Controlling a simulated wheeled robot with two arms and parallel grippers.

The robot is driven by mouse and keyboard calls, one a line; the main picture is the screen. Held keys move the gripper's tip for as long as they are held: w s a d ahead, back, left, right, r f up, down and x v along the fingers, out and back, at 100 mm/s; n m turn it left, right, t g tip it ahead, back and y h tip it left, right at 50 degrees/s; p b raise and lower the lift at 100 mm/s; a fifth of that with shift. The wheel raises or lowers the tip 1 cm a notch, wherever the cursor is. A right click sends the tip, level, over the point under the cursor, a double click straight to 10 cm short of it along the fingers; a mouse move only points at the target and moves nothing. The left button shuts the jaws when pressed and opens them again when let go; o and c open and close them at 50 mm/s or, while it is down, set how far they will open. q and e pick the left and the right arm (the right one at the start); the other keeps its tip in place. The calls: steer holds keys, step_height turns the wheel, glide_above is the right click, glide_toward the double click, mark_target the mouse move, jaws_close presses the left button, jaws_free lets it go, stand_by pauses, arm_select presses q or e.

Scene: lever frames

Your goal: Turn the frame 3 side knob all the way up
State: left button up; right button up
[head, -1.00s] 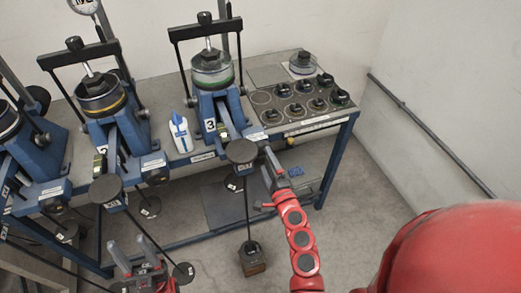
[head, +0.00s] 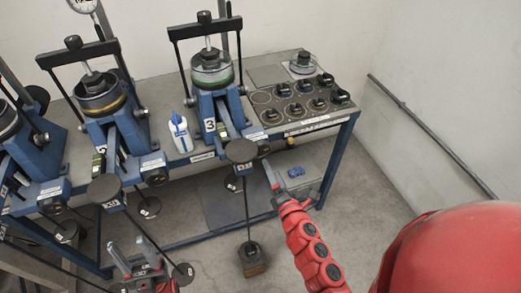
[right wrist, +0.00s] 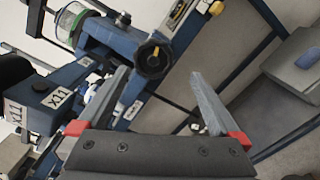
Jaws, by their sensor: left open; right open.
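Frame 3 (head: 208,107) is the blue stand with the "3" label and green-banded cup, at the middle of the bench in the head view. Its side knob (right wrist: 153,58) is round and black with a yellow mark, seen in the right wrist view just beyond my right fingertips, nearer the left finger. My right gripper (right wrist: 160,75) is open and empty, apart from the knob; in the head view it is below and right of the frame's weight arm. My left gripper (head: 132,243) is open and empty at the bottom left, in front of the bench.
A round weight plate (head: 240,151) on frame 3's arm stands close left of my right gripper, with a hanging rod below. A white-blue bottle (head: 180,133) stands left of frame 3. The floor at right is clear.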

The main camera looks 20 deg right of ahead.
mark_target(262, 153)
steer(key=n, duration=0.2)
steer(key=shift+w+a+r+n+y, duration=0.1)
steer(key=shift+a+r+n+y, duration=0.2)
steer(key=shift+a, duration=0.1)
steer(key=w+p, duration=0.1)
steer(key=w, duration=0.8)
steer(key=shift+w+a+p, duration=0.15)
steer(key=shift+w+p, duration=0.15)
steer(key=shift+w, duration=0.05)
steer(key=shift+c, duration=0.2)
steer(key=shift+s+f, duration=0.1)
steer(key=shift+f, duration=0.1)
jaws_close()
